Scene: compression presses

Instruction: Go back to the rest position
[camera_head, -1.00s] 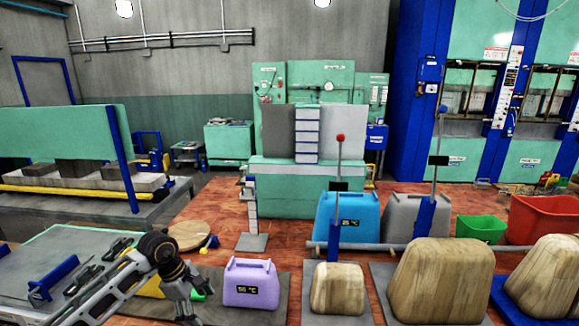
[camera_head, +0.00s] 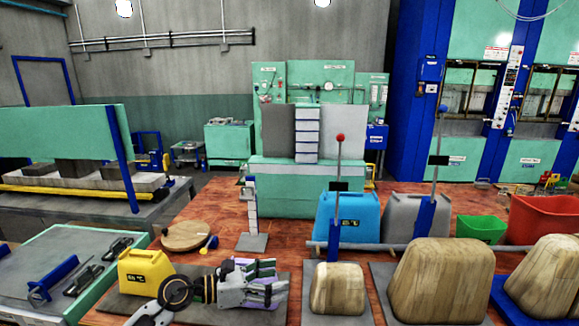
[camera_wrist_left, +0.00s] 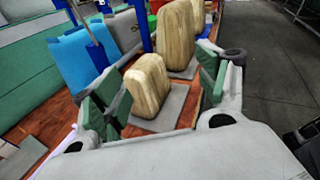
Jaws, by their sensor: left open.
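My left gripper (camera_head: 272,283) comes in low from the left in the head view and points right. It is open, and nothing shows held in it. In the left wrist view its green-padded fingers (camera_wrist_left: 155,88) stand spread, with a small wooden block (camera_wrist_left: 148,86) beyond them. That block (camera_head: 337,289) stands just right of the gripper in the head view. The gripper hides most of the purple case, which shows only as slivers. My right gripper is not in view.
A yellow case (camera_head: 145,271) stands left of my gripper, beside a green-edged bench (camera_head: 60,245). A large wooden block (camera_head: 442,280), a blue case (camera_head: 347,218) and a grey case (camera_head: 408,217) stand to the right. A lever with a red knob (camera_head: 340,138) rises behind the small block.

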